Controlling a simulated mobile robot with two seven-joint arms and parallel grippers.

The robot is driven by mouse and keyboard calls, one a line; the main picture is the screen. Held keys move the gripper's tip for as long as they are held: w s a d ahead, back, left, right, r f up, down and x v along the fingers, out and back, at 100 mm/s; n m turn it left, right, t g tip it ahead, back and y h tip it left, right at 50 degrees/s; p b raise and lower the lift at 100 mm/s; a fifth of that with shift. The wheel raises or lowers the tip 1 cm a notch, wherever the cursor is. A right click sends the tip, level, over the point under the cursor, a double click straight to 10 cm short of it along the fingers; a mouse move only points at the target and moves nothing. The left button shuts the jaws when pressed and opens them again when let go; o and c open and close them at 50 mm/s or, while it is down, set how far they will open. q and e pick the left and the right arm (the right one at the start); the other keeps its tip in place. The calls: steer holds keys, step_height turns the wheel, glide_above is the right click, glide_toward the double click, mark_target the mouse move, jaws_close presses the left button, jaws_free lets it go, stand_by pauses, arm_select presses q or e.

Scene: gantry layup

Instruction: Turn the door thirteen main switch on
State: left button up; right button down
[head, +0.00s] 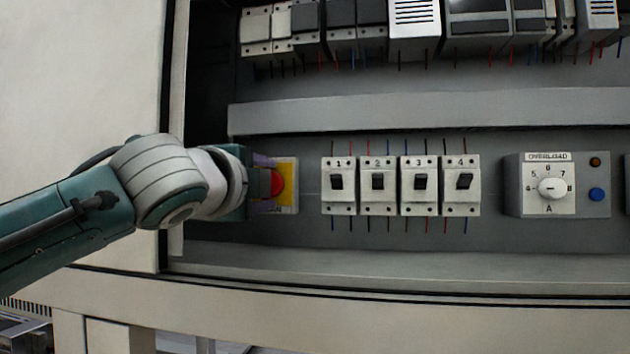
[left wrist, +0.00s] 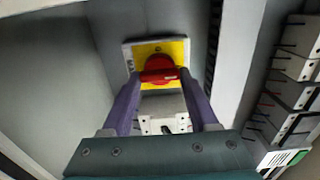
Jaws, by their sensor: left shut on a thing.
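The main switch is a red rotary knob (head: 277,185) on a yellow plate (head: 288,196), at the left end of the lower row in the cabinet. In the left wrist view the red knob (left wrist: 158,68) sits on its yellow plate (left wrist: 178,48), with its handle bar lying across between the fingers. My left gripper (head: 264,185) is at the knob, coming from the left. Its purple fingers (left wrist: 158,82) are shut on the red knob, one on each side. Part of the plate is hidden behind the gripper in the head view. My right gripper is not in view.
Several numbered breakers (head: 378,182) stand right of the switch. An overload box (head: 549,186) with a dial is farther right. Relays and modules (head: 415,20) fill the upper row above a grey duct (head: 420,110). The cabinet's front edge (head: 350,300) runs below.

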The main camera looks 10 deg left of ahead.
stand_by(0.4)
arm_select(q)
steer(key=o, duration=1.4)
steer(key=s+b, duration=0.6)
steer(key=s, duration=0.4)
steer(key=shift+a, duration=0.15)
